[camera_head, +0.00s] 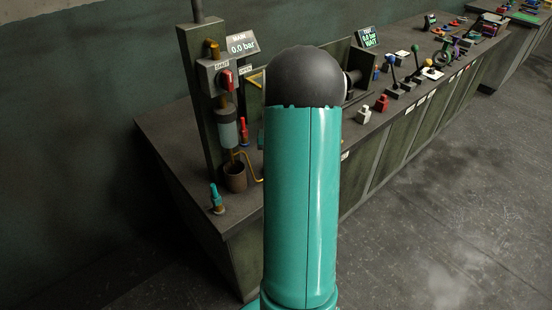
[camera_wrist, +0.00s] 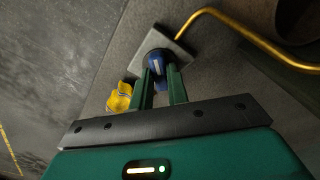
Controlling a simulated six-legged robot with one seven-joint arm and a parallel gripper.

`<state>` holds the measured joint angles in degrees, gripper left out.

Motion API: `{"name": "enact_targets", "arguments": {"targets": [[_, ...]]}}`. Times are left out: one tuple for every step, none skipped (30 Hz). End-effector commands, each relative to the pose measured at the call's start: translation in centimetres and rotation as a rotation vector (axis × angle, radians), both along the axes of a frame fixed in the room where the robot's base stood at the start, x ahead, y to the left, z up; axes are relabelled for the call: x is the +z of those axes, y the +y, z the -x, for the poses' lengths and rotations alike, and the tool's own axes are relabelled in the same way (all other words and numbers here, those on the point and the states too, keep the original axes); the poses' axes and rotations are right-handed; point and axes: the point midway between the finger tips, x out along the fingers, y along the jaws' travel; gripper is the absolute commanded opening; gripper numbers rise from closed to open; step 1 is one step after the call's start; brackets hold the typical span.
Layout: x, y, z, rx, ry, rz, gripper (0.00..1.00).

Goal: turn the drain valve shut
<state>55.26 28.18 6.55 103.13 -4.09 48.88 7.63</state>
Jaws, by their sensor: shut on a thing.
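The drain valve looks to be the blue round knob (camera_wrist: 158,57) on a square grey plate (camera_wrist: 184,50) in the wrist view. A pale mark shows on the knob's near side. My gripper (camera_wrist: 160,76) has its two green fingers on either side of the knob's blue grip, shut on it. A brass pipe (camera_wrist: 240,27) runs from the plate toward the right. In the head view my teal arm hides the gripper and the knob. A main display (camera_head: 241,43) reads 0.0 bar there, and a test display (camera_head: 370,37) reads 0.0 bar and WAIT.
A red-handled valve (camera_head: 226,81) sits on an upright post at the left. A brown cup (camera_head: 235,178) and a teal-topped fitting (camera_head: 216,198) stand near the bench's left end. A yellow clip-like part (camera_wrist: 119,98) lies close beside my fingers. Several levers stand farther along the bench.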

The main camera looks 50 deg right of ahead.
Motion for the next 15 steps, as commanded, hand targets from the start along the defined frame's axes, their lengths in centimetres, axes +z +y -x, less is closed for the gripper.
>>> {"name": "enact_targets", "arguments": {"targets": [[0.08,0.06,-0.05,0.045,0.000,0.000,0.00],[0.08,0.05,-0.04,0.074,0.000,0.000,0.00],[0.08,0.04,-0.02,0.111,0.000,0.000,0.00],[0.08,0.04,-0.02,0.140,0.000,0.000,0.00],[0.08,0.04,-0.02,0.168,0.000,0.000,0.00],[0.08,0.04,-0.02,0.207,0.000,0.000,0.00],[0.08,0.05,-0.03,0.235,0.000,0.000,0.00],[0.08,0.05,-0.03,0.263,0.000,0.000,0.00],[0.08,0.05,-0.04,0.301,0.000,0.000,0.00],[0.08,0.05,-0.04,0.329,0.000,0.000,0.00],[0.08,0.05,-0.04,0.356,0.000,0.000,0.00],[0.08,0.05,-0.03,0.393,0.000,0.000,0.00],[0.08,0.05,-0.03,0.419,0.000,0.000,0.00],[0.08,0.05,-0.03,0.444,0.001,-0.001,0.00],[0.08,0.05,-0.02,0.477,0.001,-0.001,0.00]]}}
